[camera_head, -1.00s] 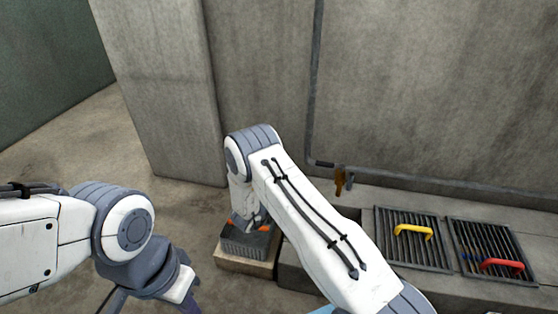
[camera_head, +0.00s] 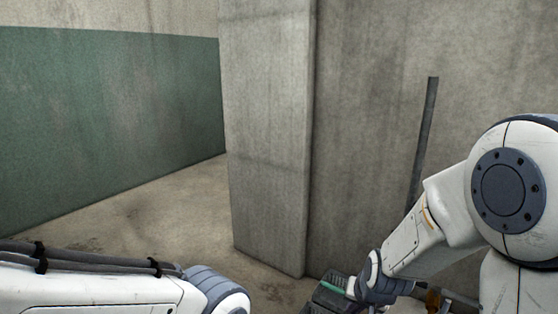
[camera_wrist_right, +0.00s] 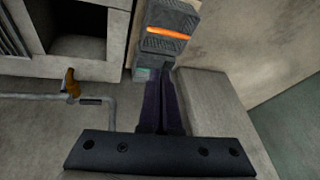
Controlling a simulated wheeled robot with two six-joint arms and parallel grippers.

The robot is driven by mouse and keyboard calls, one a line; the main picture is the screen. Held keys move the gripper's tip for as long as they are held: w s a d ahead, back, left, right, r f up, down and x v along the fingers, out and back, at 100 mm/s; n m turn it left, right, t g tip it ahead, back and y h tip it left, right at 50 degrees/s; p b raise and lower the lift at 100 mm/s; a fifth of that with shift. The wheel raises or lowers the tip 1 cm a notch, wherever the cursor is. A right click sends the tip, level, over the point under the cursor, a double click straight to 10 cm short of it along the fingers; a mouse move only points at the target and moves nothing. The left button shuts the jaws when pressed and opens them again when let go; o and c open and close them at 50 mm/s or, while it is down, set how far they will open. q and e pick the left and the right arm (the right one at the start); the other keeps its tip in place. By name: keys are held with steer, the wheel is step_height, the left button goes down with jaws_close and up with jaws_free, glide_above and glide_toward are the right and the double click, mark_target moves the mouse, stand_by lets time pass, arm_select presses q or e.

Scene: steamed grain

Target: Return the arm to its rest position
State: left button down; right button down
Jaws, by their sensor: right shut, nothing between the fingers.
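My right arm (camera_head: 420,240) comes in from the right in the head view, bent at a large round joint, with its forearm reaching down to the bottom edge. My right gripper (camera_wrist_right: 164,80) shows in the wrist view as two dark fingers lying together, shut and empty. Its tips appear near a grey ridged box (camera_wrist_right: 172,20) with a glowing orange slot; I cannot tell whether they touch. My left arm (camera_head: 100,290) lies along the bottom left of the head view. Its gripper is out of frame.
A concrete pillar (camera_head: 265,140) stands in the middle, with open floor (camera_head: 150,205) to its left and a green wall (camera_head: 100,120) behind. A pipe (camera_head: 424,140) runs up the wall. The wrist view shows a brown handle (camera_wrist_right: 71,84) on a pipe and a dark opening (camera_wrist_right: 88,55).

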steer(key=s+d+r+n+g, duration=0.15)
steer(key=s+n, duration=0.25)
steer(key=s, duration=0.5)
steer(key=s+a+r+n+g+p, duration=0.4)
steer(key=s+a+r+n+p, duration=0.35)
steer(key=s+a+r, duration=0.6)
step_height(320, 180, up, 36)
steer(key=p, duration=3.6)
steer(key=shift+s+y, duration=0.3)
steer(key=shift+s, duration=0.1)
